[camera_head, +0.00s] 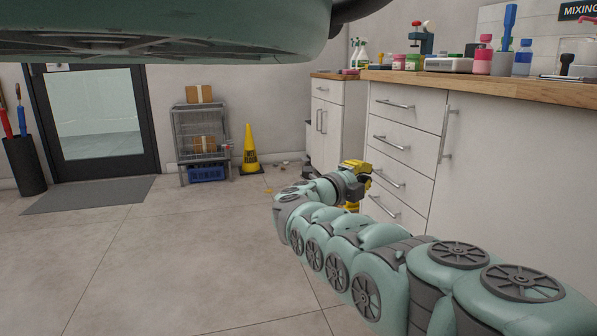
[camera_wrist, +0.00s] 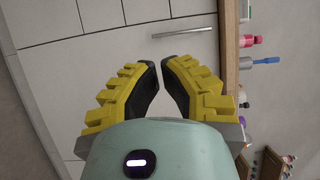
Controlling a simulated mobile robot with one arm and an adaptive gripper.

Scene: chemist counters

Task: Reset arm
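My gripper (camera_head: 355,185) shows small and partly hidden behind my teal arm in the head view, low in front of the white drawers. In the wrist view my gripper (camera_wrist: 160,63) has two yellow fingers with black pads. The fingers lean inward and their tips nearly meet, with only a narrow gap. Nothing is held between them. My arm (camera_head: 380,250) stretches from the lower right toward the middle of the head view, beside the counter. The wrist view is turned sideways, with the cabinet front behind the fingers.
The white drawer cabinet (camera_head: 401,148) stands close to the right of my arm. Its wooden counter (camera_head: 480,85) carries bottles and lab items. A wire rack (camera_head: 196,130) and a yellow cone (camera_head: 250,150) stand at the back. The floor (camera_head: 170,240) on the left is open.

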